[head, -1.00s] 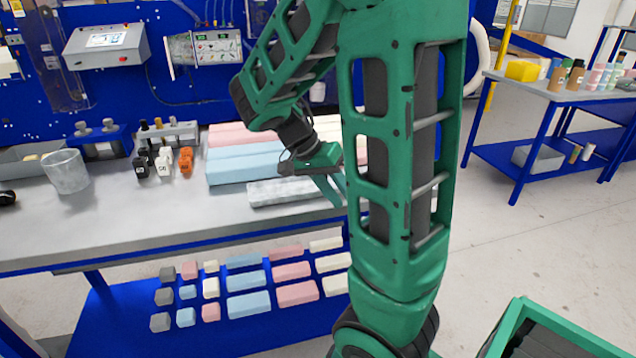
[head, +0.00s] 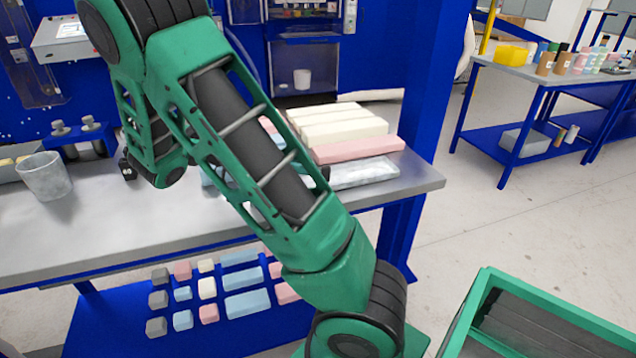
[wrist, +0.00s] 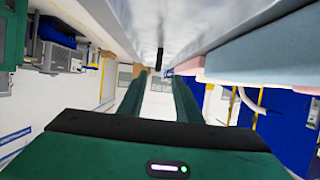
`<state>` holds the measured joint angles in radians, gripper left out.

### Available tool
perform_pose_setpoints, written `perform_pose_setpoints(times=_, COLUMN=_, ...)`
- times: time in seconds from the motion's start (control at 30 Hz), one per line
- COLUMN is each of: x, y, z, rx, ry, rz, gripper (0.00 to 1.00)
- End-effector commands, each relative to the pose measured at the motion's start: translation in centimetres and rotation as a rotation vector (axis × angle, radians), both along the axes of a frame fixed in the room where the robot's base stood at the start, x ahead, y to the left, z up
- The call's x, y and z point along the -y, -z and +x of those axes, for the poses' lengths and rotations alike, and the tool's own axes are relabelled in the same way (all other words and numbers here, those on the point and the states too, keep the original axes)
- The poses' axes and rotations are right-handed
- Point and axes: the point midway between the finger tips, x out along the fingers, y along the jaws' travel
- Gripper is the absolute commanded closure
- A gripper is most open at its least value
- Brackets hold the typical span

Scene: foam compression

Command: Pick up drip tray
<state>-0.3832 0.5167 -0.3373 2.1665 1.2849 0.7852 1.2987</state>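A flat, shiny, mottled grey-white piece (head: 365,172) lies at the front right of the workbench, in front of a pink foam block; it may be the drip tray, but I cannot be sure. My arm covers its left part in the head view. My gripper is hidden behind my arm there. In the wrist view my gripper (wrist: 160,88) has its two green fingers apart, with nothing seen between them. A mottled grey surface (wrist: 165,25) fills the top of that view; I cannot tell whether it is the bench top or the tray.
Pink (head: 358,149) and cream (head: 345,131) foam blocks lie behind the mottled piece. A translucent cup (head: 44,177) stands at the bench's left. A blue post (head: 437,110) rises at the bench's right end.

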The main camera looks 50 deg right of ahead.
Motion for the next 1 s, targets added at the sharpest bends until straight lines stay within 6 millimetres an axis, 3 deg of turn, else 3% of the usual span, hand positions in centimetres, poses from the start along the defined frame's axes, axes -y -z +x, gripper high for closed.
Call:
perform_pose_setpoints(times=0.1, x=1.8, y=0.6, z=-1.0, rx=-0.002, ry=0.012, rz=0.001, gripper=0.69)
perform_pose_setpoints(times=0.6, x=6.0, y=2.6, z=-3.9, rx=-0.003, ry=0.019, rz=0.003, gripper=0.69)
perform_pose_setpoints(times=0.97, x=6.7, y=2.9, z=-4.2, rx=-0.002, ry=0.016, rz=0.002, gripper=0.69)
perform_pose_setpoints(times=1.0, x=6.7, y=2.9, z=-4.2, rx=-0.002, ry=0.016, rz=0.002, gripper=0.78)
